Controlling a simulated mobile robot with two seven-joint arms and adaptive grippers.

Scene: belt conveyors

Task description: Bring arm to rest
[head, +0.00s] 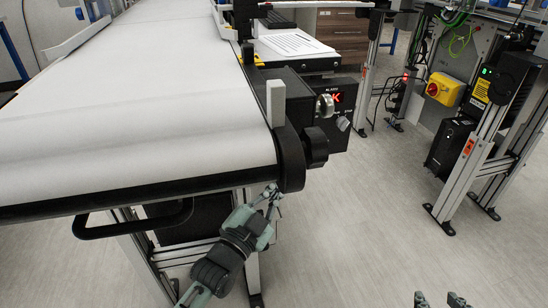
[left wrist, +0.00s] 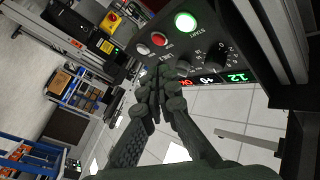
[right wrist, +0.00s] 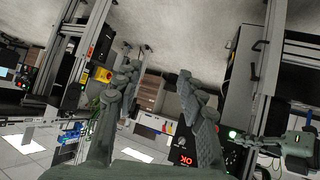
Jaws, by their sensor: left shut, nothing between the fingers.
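My left gripper (head: 271,192) is beside the front right corner of the belt conveyor (head: 130,110), just below the roller end; I cannot tell whether it touches. In the left wrist view its grey fingers (left wrist: 168,80) are together and empty, in front of a control panel (left wrist: 215,45) with lit buttons and a display. My right gripper (head: 438,299) shows only its fingertips at the bottom right of the head view, over open floor. In the right wrist view its fingers (right wrist: 157,80) are spread apart with nothing between them. The left gripper also shows there (right wrist: 296,144).
The black control box (head: 335,105) sits on the conveyor's right side. A metal frame (head: 480,160) with a yellow switch box (head: 445,89) stands at the right. The grey floor (head: 370,220) between conveyor and frame is clear. A black handle (head: 135,225) hangs under the belt's front edge.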

